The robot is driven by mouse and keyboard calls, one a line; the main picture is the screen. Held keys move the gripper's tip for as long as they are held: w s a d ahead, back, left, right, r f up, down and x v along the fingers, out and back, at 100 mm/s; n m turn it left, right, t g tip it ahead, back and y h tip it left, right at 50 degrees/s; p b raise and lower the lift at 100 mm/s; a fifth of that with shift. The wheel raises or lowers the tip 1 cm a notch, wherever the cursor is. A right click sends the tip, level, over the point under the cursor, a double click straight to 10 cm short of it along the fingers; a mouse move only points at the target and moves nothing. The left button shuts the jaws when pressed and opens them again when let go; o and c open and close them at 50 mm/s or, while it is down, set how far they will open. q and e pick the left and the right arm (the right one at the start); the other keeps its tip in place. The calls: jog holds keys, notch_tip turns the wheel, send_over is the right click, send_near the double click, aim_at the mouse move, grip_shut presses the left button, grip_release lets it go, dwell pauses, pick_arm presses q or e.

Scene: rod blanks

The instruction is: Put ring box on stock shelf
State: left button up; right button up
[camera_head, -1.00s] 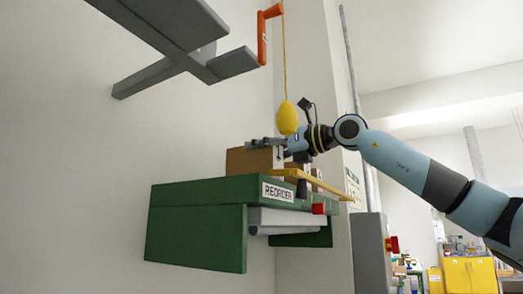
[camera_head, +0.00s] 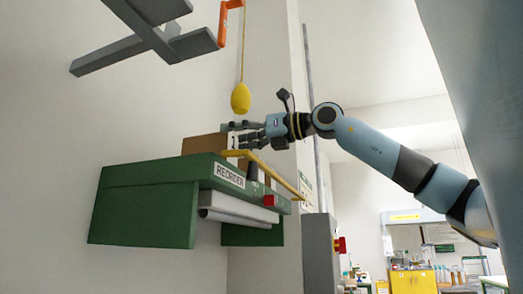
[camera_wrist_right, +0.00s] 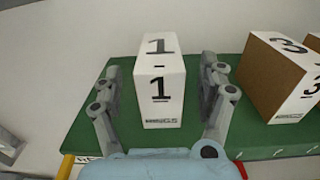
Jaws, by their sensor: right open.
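My right gripper (camera_head: 238,132) is open at the top of a green shelf (camera_head: 145,212) labelled REORDER. In the right wrist view its fingers (camera_wrist_right: 161,84) stand apart on either side of a white-faced box marked 1 (camera_wrist_right: 161,100), with visible gaps. This box stands upright on the green surface (camera_wrist_right: 85,135). A box marked 3 (camera_wrist_right: 265,75), with a brown side, stands to its right. A brown box (camera_head: 203,147) shows on the shelf in the head view, partly behind the gripper. I cannot tell which box is the ring box. My left gripper is not in view.
A yellow bar (camera_head: 272,172) runs along the shelf's edge. A yellow bulb (camera_head: 240,98) hangs on a cord just above my right gripper. A grey frame (camera_head: 150,38) projects from the wall higher up. Another box (camera_wrist_right: 314,42) is cut off at the right.

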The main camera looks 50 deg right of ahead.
jog(key=b+v, duration=0.5)
jog(key=v, duration=0.1)
jog(key=shift+s, duration=0.15)
dwell(0.5)
